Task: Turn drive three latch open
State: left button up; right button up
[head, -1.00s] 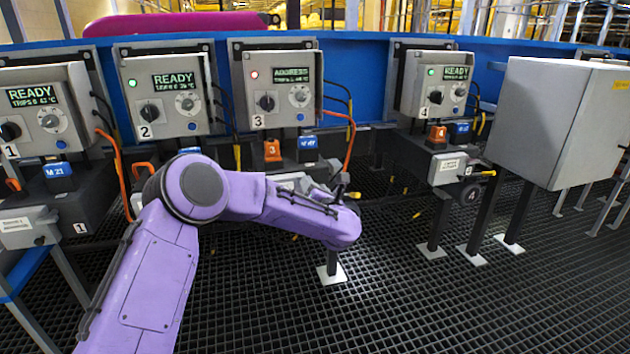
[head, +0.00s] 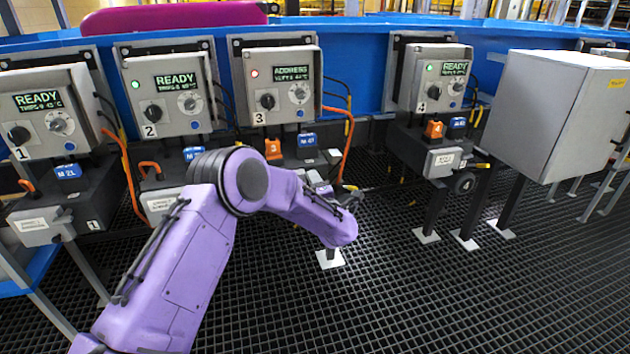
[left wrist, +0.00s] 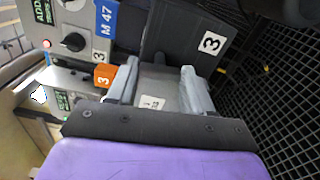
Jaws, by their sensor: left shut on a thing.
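Drive three is the unit whose control box (head: 277,85) shows a green ADDRESS display, a red light and a black knob (head: 267,101). Below it are an orange piece marked 3 (head: 273,149) and a blue M 47 label (head: 308,140). In the left wrist view, my left gripper (left wrist: 158,80) has its two grey fingers on either side of a grey block with a small white label (left wrist: 152,103), and is shut on it. The orange piece (left wrist: 104,76) is just left of the fingers. In the head view my arm hides the fingers. I cannot tell which part is the latch. My right gripper is out of view.
Drive two (head: 165,95) stands to the left and drive four (head: 433,85) to the right. An orange cable (head: 346,150) hangs beside drive three. A large grey cabinet (head: 555,110) stands at right. The black grating floor (head: 400,300) is open in front.

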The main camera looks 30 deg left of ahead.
pick_arm(q)
jog(key=shift+m+p, duration=0.3)
jog(key=shift+m, duration=0.3)
jog(key=o, duration=1)
jog(key=shift+o, duration=0.2)
jog(key=p+v, duration=0.1)
jog(key=v, duration=0.9)
jog(key=shift+s+d, duration=0.2)
jog(key=shift+s, duration=0.05)
